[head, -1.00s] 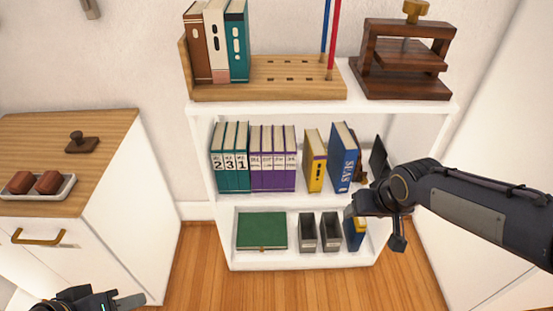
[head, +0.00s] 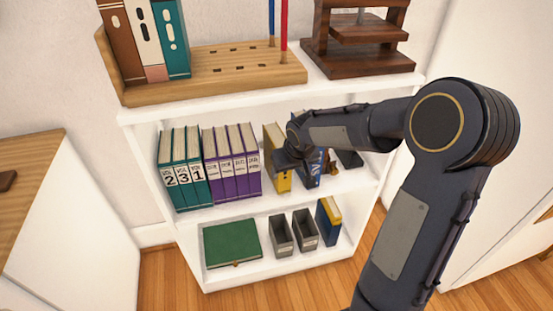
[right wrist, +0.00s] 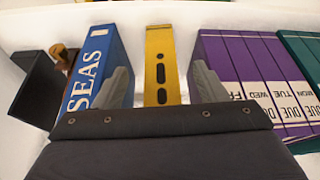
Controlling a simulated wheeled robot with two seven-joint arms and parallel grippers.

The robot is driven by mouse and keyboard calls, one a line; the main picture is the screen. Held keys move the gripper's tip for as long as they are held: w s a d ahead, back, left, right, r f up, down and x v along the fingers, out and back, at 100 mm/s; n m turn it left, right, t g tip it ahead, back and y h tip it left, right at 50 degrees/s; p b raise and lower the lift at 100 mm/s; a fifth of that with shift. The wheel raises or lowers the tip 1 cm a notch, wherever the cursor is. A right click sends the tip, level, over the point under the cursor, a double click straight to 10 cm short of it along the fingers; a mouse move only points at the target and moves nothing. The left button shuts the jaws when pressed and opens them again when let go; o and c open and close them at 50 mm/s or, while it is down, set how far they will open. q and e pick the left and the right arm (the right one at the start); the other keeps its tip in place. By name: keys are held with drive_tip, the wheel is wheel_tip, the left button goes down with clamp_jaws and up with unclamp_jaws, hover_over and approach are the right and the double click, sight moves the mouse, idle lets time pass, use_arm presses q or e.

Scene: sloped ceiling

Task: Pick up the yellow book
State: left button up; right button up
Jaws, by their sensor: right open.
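The yellow book (head: 283,183) stands upright on the middle shelf, between the purple binders and the blue "SEAS" book. My right gripper (head: 288,160) is in front of it and covers part of it in the head view. In the right wrist view the yellow book's spine (right wrist: 162,60), with dark oval marks, shows in the middle. There the open right gripper (right wrist: 161,75) has one finger on each side of the spine, with gaps visible. One finger overlaps the blue book (right wrist: 97,65), the other the nearest purple binder (right wrist: 215,60). My left gripper is out of view.
Purple binders (head: 230,165) and teal binders (head: 183,172) stand left of the yellow book. A dark bookend (right wrist: 38,88) stands beyond the blue book. The lower shelf holds a green book (head: 232,243), grey bins (head: 281,236) and a blue-and-yellow book (head: 328,222).

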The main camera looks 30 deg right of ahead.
drive_tip(key=w, duration=0.3)
drive_tip(key=w+f, duration=0.1)
drive_tip(key=shift+w+d+f+b, duration=0.1)
drive_tip(key=shift+w+d+b, duration=0.05)
drive_tip(key=shift+d+b, duration=0.2)
clamp_jaws()
